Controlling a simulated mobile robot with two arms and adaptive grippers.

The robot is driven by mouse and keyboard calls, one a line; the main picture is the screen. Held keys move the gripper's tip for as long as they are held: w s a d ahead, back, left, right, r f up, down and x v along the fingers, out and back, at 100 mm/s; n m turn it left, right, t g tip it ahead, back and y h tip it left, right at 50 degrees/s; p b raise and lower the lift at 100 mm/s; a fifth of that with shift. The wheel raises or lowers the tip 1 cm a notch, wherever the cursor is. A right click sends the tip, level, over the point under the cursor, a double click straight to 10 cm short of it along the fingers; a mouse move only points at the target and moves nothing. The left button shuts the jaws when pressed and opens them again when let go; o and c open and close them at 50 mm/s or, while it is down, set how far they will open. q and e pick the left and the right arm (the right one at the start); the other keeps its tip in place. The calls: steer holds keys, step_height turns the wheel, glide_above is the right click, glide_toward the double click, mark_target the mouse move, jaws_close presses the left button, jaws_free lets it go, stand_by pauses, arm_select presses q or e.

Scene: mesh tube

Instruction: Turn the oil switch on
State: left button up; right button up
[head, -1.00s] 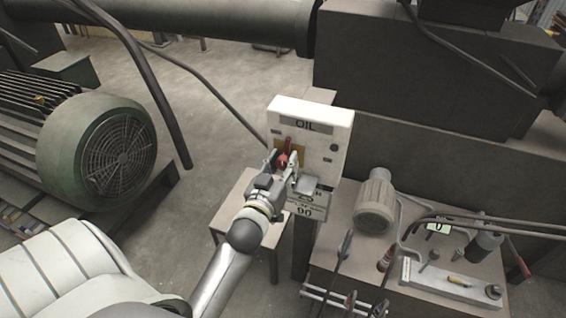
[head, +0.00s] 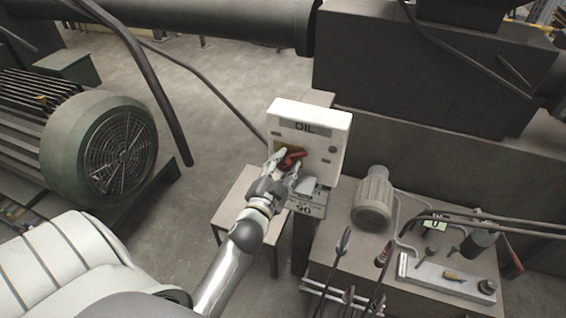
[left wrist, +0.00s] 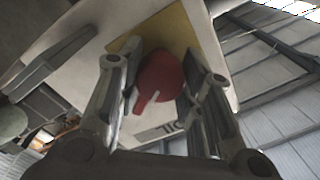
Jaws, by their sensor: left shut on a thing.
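The oil switch is a red rotary handle (head: 291,157) on a yellow plate on the front of a white box (head: 338,130) labelled OIL. In the head view the handle slants up to the right. In the left wrist view the red handle (left wrist: 160,78) sits between the two fingers, in front of the yellow plate (left wrist: 178,30). My left gripper (head: 281,163) is at the front of the box, shut on the red handle. Its fingers partly hide the handle and plate. My right gripper does not show.
A small table (head: 229,212) stands below the box. To the right, a bench holds a grey motor (head: 373,197), hand tools and a pale tray (head: 440,279). A large green motor (head: 95,150) is at left. Open floor lies between.

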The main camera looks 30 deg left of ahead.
arm_select(q)
steer(key=m, duration=0.7)
stand_by(0.6)
steer(key=o, duration=1)
steer(key=shift+o, duration=0.2)
steer(key=v, duration=0.7)
steer(key=shift+s, duration=0.25)
steer(key=shift+d, duration=0.1)
